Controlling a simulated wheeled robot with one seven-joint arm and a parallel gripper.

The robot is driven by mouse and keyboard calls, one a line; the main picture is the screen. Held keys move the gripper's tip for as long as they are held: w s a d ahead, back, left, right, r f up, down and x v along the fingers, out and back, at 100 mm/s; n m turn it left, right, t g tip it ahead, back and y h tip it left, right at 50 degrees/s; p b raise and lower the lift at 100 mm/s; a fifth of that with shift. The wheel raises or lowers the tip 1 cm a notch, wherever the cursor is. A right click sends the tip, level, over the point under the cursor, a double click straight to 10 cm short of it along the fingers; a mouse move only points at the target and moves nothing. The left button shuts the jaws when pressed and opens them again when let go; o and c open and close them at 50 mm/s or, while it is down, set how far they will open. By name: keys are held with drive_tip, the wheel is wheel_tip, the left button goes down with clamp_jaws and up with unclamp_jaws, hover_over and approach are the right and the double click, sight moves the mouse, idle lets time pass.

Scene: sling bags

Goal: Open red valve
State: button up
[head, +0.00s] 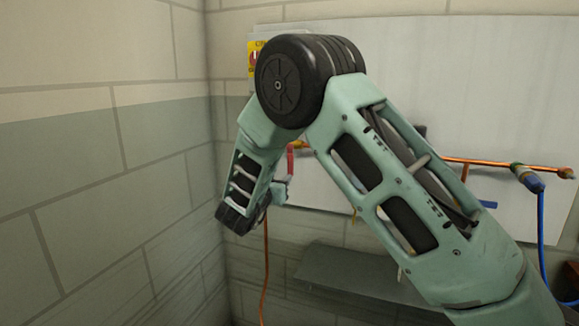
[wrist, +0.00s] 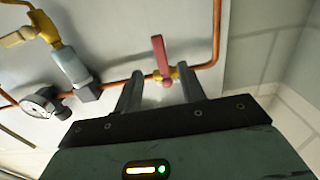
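The red valve handle (wrist: 159,60) shows in the wrist view, on a brass body on a copper pipe against a pale panel. It points away from the pipe. My gripper (wrist: 158,85) is open, with one finger on each side of the valve in the picture. I cannot tell whether either finger touches it. In the head view a small part of the red handle (head: 290,160) shows beside my arm, and my arm hides most of the pipework. My gripper (head: 279,190) is partly hidden there.
A pressure gauge (wrist: 43,104) and a yellow-handled fitting (wrist: 35,28) sit left of the valve in the wrist view. In the head view, a blue fitting with a blue hose (head: 541,215) is at right. A grey block wall (head: 100,190) stands close at left.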

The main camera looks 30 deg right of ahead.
sight(290, 169)
drive_tip(key=p+x, duration=0.1)
drive_tip(key=x, duration=0.9)
drive_tip(key=shift+p, duration=0.4)
clamp_jaws()
